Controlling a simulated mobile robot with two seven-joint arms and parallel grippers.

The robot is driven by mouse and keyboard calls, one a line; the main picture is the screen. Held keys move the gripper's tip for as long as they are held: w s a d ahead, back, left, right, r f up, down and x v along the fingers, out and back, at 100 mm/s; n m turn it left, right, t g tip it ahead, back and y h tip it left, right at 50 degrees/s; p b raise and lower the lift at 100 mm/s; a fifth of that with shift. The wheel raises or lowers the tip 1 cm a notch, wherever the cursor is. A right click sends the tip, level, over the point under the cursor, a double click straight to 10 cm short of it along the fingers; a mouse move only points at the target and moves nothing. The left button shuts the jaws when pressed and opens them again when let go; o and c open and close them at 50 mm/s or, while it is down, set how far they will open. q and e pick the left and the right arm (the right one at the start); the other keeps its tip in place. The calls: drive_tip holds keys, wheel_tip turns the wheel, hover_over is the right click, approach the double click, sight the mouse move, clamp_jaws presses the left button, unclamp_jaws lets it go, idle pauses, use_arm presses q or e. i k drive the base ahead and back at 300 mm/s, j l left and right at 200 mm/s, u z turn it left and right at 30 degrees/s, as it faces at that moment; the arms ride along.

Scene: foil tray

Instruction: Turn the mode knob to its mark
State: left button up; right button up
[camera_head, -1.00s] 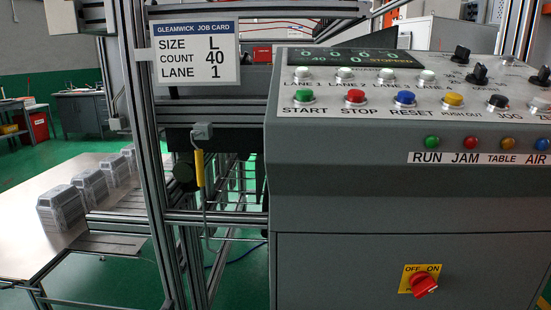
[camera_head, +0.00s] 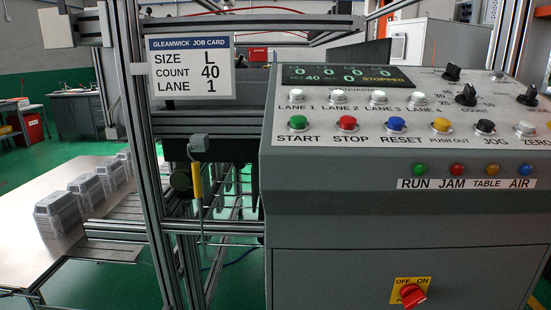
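The grey control panel (camera_head: 410,165) fills the right side of the head view. Three black knobs show on its upper right: one at the back (camera_head: 452,73), one below it (camera_head: 467,95) with a scale of numbers around it, and one farther right (camera_head: 528,96). A red rotary switch (camera_head: 413,296) on a yellow plate, marked OFF and ON, is on the cabinet front. Neither of my grippers is in view.
A job card (camera_head: 191,68) reads size L, count 40, lane 1. The display (camera_head: 345,77) shows STOPPED. Coloured push buttons (camera_head: 347,123) line the panel close to the knobs. A metal frame post (camera_head: 150,170) stands left; several foil tray stacks (camera_head: 58,214) sit on a table.

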sight(529, 99)
drive_tip(key=z, duration=1.3)
